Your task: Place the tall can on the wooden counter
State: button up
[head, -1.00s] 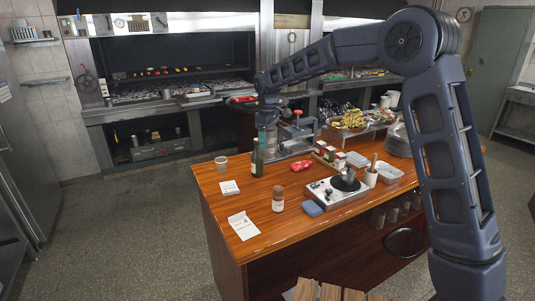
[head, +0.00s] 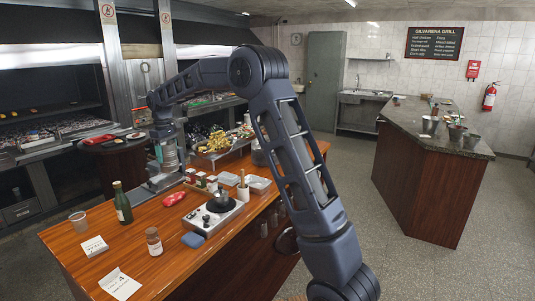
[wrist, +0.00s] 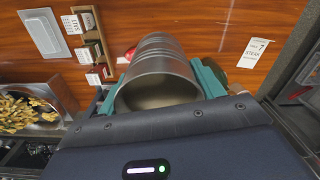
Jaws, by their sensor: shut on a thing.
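The tall can (wrist: 160,62) is a ribbed silver metal cylinder, and its open rim faces the wrist camera. My gripper (wrist: 162,82) is shut on it, with teal fingers on both sides. In the head view my gripper (head: 168,160) is over the far side of the wooden counter (head: 150,213), with the can (head: 170,153) partly visible between its fingers. The counter's orange-brown top also shows beyond the can in the wrist view (wrist: 205,25). The can's base is hidden, so I cannot tell its height above the wood.
Small jars (head: 201,180) and a food tray (head: 217,145) are near my gripper. Bare wood lies around the bottle.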

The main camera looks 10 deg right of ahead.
jog(key=w+d+m, duration=0.4)
jog(key=w+d, duration=0.4)
jog(key=d, duration=0.4)
jog(key=w+d+m, duration=0.3)
jog(key=w+d, duration=0.5)
jog(key=d, duration=0.5)
jog(key=w+d+m, duration=0.3)
jog(key=d, duration=1)
jog(key=w+d+m, duration=0.3)
jog(key=d+m, duration=0.1)
jog(key=d, duration=0.9)
jog(key=f, duration=2)
jog(key=shift+s+a, duration=0.15)
jog(key=shift+a, duration=0.1)
jog(key=shift+f, duration=0.1)
jog(key=o, duration=1.3)
